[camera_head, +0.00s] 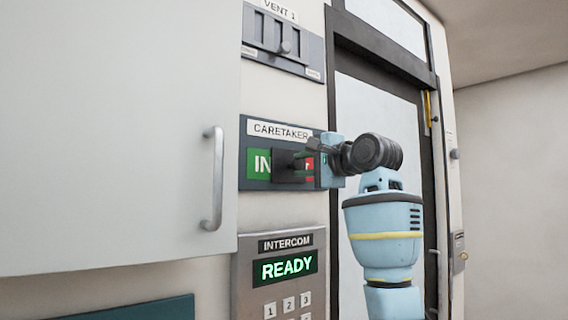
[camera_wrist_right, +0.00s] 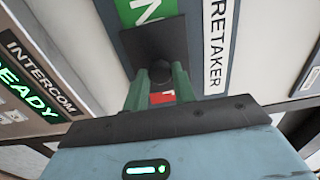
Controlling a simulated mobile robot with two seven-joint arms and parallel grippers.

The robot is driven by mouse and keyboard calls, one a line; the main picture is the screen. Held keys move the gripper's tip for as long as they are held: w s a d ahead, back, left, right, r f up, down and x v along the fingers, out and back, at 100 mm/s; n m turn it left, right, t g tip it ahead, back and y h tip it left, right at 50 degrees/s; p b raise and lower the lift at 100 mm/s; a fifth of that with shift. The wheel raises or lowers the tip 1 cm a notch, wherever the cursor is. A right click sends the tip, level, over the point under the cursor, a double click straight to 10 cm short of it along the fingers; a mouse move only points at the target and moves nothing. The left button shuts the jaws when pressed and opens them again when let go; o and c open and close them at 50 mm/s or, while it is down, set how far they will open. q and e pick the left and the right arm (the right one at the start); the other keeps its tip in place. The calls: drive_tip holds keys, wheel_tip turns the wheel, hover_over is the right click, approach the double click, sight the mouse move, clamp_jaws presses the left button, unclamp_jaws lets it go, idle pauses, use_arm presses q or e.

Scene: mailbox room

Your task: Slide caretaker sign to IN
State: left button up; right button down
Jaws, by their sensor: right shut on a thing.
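The caretaker sign (camera_head: 257,128) is a dark blue panel on the wall, lettered CARETAKER. A dark square slider plate (camera_head: 283,166) sits across its middle. The green IN field (camera_head: 259,163) shows left of the plate, its N partly covered. A strip of the red field (camera_head: 310,168) shows to the right. My right gripper (camera_head: 300,167) reaches in from the right and is shut on the slider's knob. In the right wrist view the green fingers hold the round black knob (camera_wrist_right: 159,73) on the slider plate. The left gripper is not in view.
A white cabinet door with a metal handle (camera_head: 212,178) stands close on the left. The intercom (camera_head: 285,268) reads READY below the sign. The VENT 1 slider panel (camera_head: 283,42) is above. A dark-framed door (camera_head: 380,110) is behind my right arm.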

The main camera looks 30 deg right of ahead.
drive_tip(key=d, duration=0.4)
drive_tip(key=shift+w+d, duration=0.15)
drive_tip(key=shift+d, duration=0.05)
drive_tip(key=shift+a+r, duration=0.1)
drive_tip(key=c, duration=1.6)
unclamp_jaws()
drive_tip(key=o, duration=0.5)
drive_tip(key=shift+d, duration=0.25)
drive_tip(key=shift+a, duration=0.15)
approach(304, 167)
drive_tip(key=s, duration=0.3)
drive_tip(key=shift+d, duration=0.2)
